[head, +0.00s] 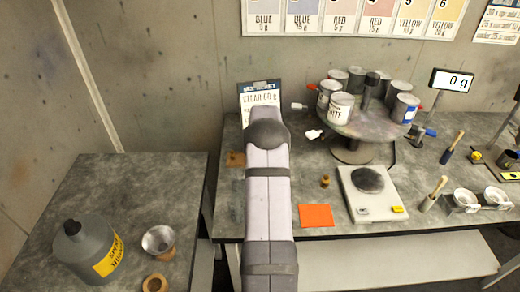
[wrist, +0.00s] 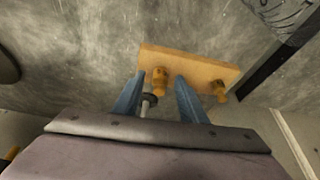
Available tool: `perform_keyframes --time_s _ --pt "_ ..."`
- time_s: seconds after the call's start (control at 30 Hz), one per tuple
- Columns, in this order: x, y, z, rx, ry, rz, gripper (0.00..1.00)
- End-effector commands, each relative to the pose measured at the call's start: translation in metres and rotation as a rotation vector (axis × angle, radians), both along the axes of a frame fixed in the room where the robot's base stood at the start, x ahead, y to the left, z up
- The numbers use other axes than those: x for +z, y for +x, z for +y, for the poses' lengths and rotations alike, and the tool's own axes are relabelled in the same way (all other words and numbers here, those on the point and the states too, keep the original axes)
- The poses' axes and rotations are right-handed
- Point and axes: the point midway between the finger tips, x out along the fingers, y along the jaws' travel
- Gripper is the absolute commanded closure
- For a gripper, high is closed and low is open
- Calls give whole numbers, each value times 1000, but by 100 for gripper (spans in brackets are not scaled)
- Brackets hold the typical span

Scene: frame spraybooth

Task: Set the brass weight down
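In the wrist view, the two blue fingers of my gripper (wrist: 160,92) stand apart. A brass weight (wrist: 160,78) shows between their tips, at the near edge of a wooden block (wrist: 200,65). Gaps show on both sides of this weight. A second brass weight (wrist: 219,91) is at the block's right end, outside the fingers. A small dark disc on a pale stem (wrist: 148,101) shows by the left finger; I cannot tell what it is. In the head view, my arm hides the gripper. A small brass weight (head: 325,181) stands on the grey bench there, and part of the block (head: 236,160) shows.
An orange card (head: 316,215) and a scale (head: 372,193) lie right of my arm; the display (head: 452,80) reads 0 g. A round stand (head: 355,150) carries several paint cans. A grey bottle (head: 85,250) and a funnel cup (head: 159,242) stand on the left table.

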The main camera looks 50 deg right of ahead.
Motion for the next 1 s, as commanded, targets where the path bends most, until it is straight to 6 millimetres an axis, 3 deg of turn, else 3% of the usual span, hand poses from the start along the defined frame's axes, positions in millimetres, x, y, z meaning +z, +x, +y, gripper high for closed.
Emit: perform_keyframes --time_s 0.27,0.8,1.0 --pt "16 -4 3 0 -1 -2 62" --pt "91 -28 23 0 -3 -2 62" --pt "108 -34 28 0 0 0 62"
